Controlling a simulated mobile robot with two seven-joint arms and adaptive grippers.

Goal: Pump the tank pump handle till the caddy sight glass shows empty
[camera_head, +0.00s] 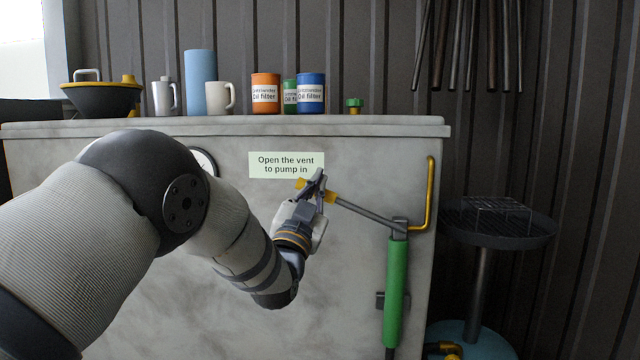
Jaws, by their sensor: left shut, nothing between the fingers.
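The pump (395,290) is a green upright cylinder on the front of the grey tank (230,310). Its handle (365,212) is a grey rod that rises to the left from the pump's top and has a yellow grip (331,197). My left gripper (318,184) is at the yellow grip and covers part of it. Its fingers are shut with nothing between them; I cannot tell whether they touch the grip. The caddy (480,345) at the lower right has a dark round pan on a post. Its sight glass cannot be made out. My right gripper is not in view.
A label (287,165) reads "Open the vent to pump in". A green cap (354,104) stands on the tank top, right of the oil filter cans (265,95), mug and funnel. A yellow pipe (430,190) runs beside the pump. My left arm hides much of the tank front.

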